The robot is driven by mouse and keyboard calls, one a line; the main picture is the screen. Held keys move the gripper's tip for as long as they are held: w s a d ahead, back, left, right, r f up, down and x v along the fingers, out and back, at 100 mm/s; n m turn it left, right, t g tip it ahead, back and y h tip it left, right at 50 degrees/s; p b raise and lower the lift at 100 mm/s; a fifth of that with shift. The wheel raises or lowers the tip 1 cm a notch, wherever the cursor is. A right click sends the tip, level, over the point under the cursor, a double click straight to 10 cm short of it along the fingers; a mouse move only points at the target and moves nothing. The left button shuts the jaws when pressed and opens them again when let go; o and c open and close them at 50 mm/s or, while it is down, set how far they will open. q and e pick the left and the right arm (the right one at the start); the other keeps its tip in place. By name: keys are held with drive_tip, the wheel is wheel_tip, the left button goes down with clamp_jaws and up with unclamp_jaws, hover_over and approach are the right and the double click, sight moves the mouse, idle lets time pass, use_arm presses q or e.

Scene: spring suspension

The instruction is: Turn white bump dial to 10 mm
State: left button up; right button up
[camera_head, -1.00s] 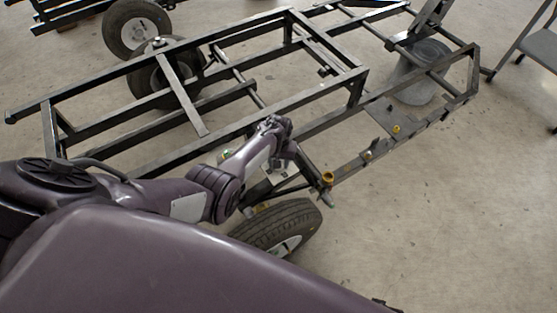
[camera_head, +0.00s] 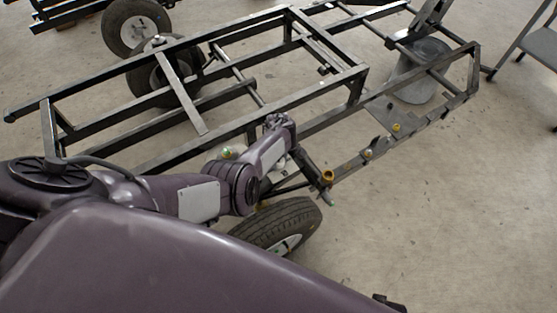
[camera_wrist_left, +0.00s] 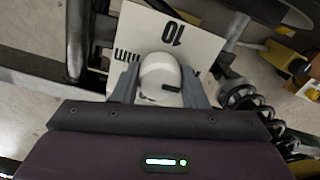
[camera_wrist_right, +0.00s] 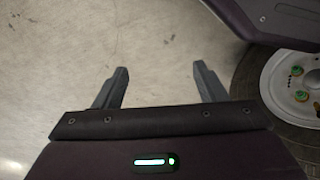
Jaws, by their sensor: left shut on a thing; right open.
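The white bump dial (camera_wrist_left: 158,72) shows in the left wrist view, a rounded white knob with a short dark mark near its right side. It sits in front of a white plate (camera_wrist_left: 205,45) printed "10" and "mm", which appears upside down. My left gripper (camera_wrist_left: 160,88) is shut on the dial, one finger on each side. In the head view my left gripper (camera_head: 278,124) is at the frame near the front wheel, and my arm hides most of the dial there. My right gripper (camera_wrist_right: 160,85) is open and empty above the floor in the right wrist view.
A coil spring (camera_wrist_left: 245,98) stands right of the dial. Black frame bars (camera_head: 300,97) surround my left gripper. A tyre (camera_head: 280,225) lies just below it, and a wheel hub (camera_wrist_right: 295,85) is right of my right gripper. Open floor (camera_head: 440,220) is at right.

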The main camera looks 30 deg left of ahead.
use_arm(q)
drive_tip(key=shift+f+n, duration=0.1)
drive_tip(key=shift+n, duration=0.5)
drive_tip(key=n+b, duration=0.1)
drive_tip(key=n, duration=0.2)
drive_tip(key=shift+n, duration=0.3)
drive_tip(key=n+b, duration=0.2)
drive_tip(key=n, duration=0.4)
drive_tip(key=shift+b, duration=0.4)
drive_tip(key=n+b, duration=0.2)
drive_tip(key=n, duration=0.3)
drive_tip(key=shift+n+b, duration=0.55)
drive_tip(key=shift+n, duration=0.25)
use_arm(e)
drive_tip(key=w+a+r, duration=0.1)
drive_tip(key=a+r, duration=0.1)
drive_tip(key=r, duration=0.7)
drive_tip(key=w+a+r+n, duration=0.1)
drive_tip(key=a+r, duration=0.1)
drive_tip(key=r, duration=0.6)
drive_tip(key=shift+r+y, duration=0.3)
drive_tip(key=shift+r, duration=0.1)
drive_tip(key=shift+a, duration=0.1)
use_arm(q)
drive_tip(key=o, duration=1)
